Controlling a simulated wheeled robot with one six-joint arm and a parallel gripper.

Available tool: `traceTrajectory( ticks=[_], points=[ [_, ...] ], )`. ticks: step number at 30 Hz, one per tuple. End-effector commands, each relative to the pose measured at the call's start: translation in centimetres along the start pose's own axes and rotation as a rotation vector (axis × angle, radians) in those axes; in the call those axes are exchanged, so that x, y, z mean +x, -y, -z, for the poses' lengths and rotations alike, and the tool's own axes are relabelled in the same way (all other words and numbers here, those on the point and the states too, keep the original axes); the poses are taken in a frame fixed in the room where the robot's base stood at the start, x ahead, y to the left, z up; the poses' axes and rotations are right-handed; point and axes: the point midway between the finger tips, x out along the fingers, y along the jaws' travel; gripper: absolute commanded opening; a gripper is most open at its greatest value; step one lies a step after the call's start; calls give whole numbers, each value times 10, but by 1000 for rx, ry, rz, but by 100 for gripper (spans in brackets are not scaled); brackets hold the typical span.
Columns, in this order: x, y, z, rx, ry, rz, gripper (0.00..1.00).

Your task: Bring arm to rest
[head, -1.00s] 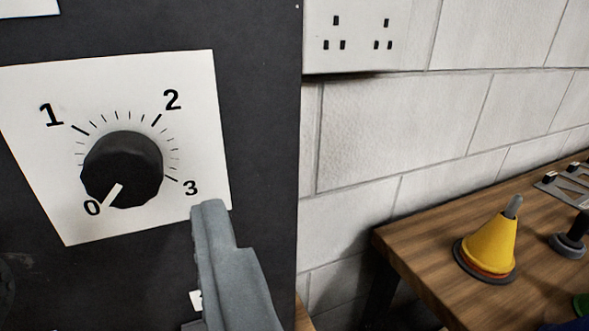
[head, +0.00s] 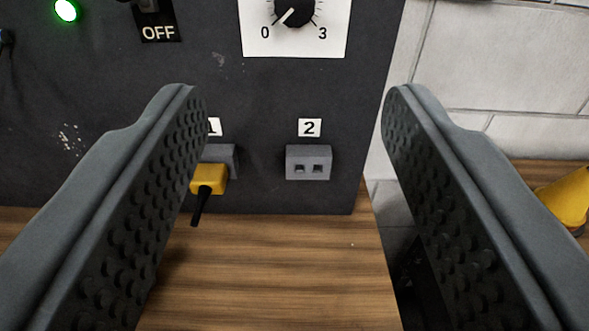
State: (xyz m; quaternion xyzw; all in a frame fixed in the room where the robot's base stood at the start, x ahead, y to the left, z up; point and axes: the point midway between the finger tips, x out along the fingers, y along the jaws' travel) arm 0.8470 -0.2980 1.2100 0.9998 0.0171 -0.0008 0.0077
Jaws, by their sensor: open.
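My gripper (head: 290,100) is open and empty, with its two grey studded fingers spread wide at the left and right of the picture. Between the fingers I see the lower part of a dark panel (head: 270,110) and bare wood in front of it. Nothing is between the fingertips. My arm is visible only as these fingers.
The panel carries a black knob (head: 296,10) pointing near 0, a lit green lamp (head: 66,10) and an OFF label (head: 158,33). A yellow plug (head: 208,178) sits at socket 1; socket 2 (head: 308,163) is empty. A yellow cone (head: 568,198) stands at right. The wooden top (head: 270,270) is clear.

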Motion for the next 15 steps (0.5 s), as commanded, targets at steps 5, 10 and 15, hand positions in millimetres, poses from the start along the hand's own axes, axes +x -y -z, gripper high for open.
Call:
traceTrajectory(
  ticks=[5, 10, 15],
  points=[
    [0, 0, 0, 0, 0, 0, 52],
    [0, 1, 0, 0, 1, 1, 52],
    [-15, 25, 4, 5, 26, 12, 52]
  ],
)
